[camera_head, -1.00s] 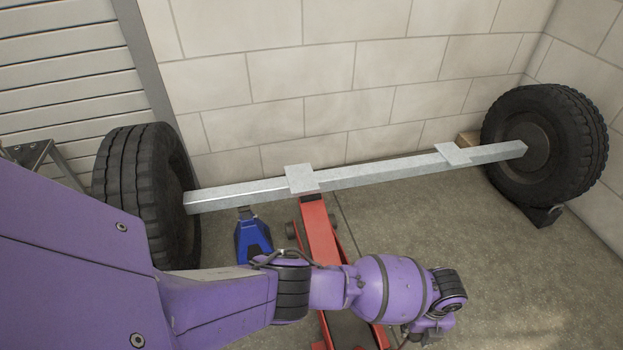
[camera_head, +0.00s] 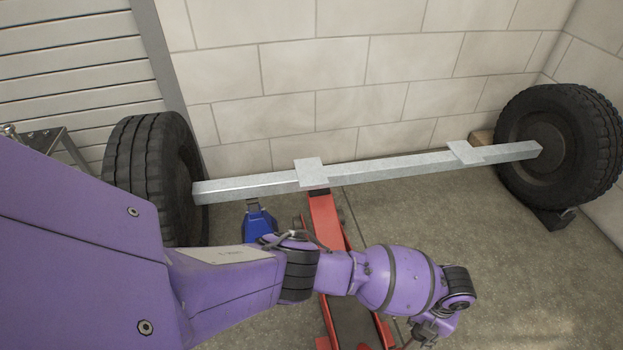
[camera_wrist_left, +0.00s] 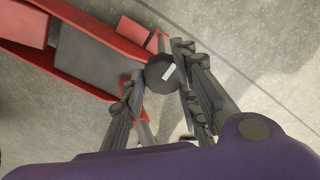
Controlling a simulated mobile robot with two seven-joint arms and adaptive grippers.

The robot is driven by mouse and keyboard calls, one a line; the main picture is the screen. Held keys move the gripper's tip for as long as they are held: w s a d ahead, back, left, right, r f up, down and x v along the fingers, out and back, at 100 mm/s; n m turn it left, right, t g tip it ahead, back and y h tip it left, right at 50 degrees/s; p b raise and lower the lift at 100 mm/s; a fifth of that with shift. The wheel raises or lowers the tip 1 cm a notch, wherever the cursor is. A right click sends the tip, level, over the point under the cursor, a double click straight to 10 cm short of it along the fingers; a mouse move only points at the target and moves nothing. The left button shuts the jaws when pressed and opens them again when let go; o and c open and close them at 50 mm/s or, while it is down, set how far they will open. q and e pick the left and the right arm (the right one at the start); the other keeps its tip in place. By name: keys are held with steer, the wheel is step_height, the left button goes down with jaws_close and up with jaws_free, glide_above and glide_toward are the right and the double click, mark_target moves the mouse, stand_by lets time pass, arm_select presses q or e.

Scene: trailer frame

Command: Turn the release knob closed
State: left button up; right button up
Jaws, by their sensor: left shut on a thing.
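The release knob (camera_wrist_left: 157,76) is a dark round cap with a short white mark in the left wrist view. It sits beside the end of the red floor jack (camera_wrist_left: 90,57). My left gripper (camera_wrist_left: 160,68) is shut on the knob, one finger on each side of it. In the head view the gripper (camera_head: 428,333) is small, at the lower right end of my purple arm, and the knob cannot be made out. The red jack (camera_head: 324,212) stands under the middle of the axle beam. My right gripper is not in view.
The grey axle beam (camera_head: 400,172) runs between a left tire (camera_head: 150,180) and a right tire (camera_head: 560,140). A blue jack stand (camera_head: 258,222) is left of the red jack. A block wall (camera_head: 330,60) closes the back. The concrete floor (camera_head: 500,260) on the right is clear.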

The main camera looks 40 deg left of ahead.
mark_target(418, 329)
arm_select(q)
steer(key=shift+s+a+f, duration=0.2)
steer(key=shift+a+f, duration=0.1)
steer(key=shift+a, duration=0.25)
steer(key=o, duration=1)
steer(key=shift+c, duration=0.2)
steer(key=shift+w+d+r, duration=0.1)
steer(key=shift+d+r, duration=0.15)
steer(key=shift+d, duration=0.1)
steer(key=shift+w+r, duration=0.1)
steer(key=shift+r, duration=0.4)
step_height(418, 329, up, 11)
steer(key=shift+r, duration=0.1)
